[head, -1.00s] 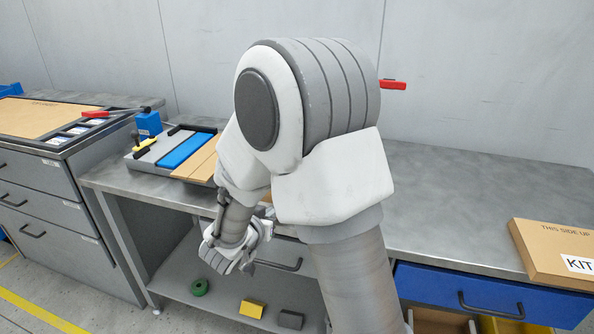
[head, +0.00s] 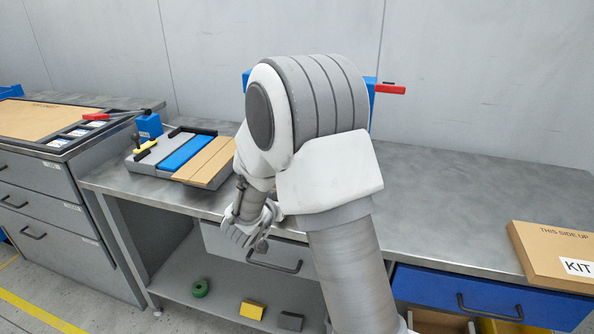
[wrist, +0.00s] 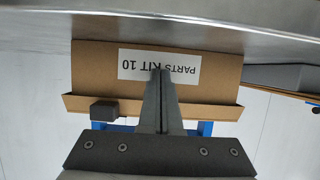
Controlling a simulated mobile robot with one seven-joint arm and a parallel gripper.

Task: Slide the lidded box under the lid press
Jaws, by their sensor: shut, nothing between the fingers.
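The lidded box (wrist: 220,75) is brown cardboard with a white label reading "PARTS KIT 10", upside down in the wrist view. Its lid rim (wrist: 225,115) shows as a folded strip. My gripper (wrist: 163,73) is shut and empty, its fingertips in front of the label; contact with the box is unclear. The lid press shows as blue posts (wrist: 207,129) beyond the box in the wrist view. In the head view its blue frame (head: 372,100) and red handle (head: 391,89) stick out behind my arm, which hides the box there.
A grey fixture (head: 150,165) with blue and cardboard strips stands left on the metal bench (head: 440,195). A flat KIT carton (head: 550,250) lies at the right. The bench between press and carton is clear. Drawers and a lower shelf (head: 215,300) are below.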

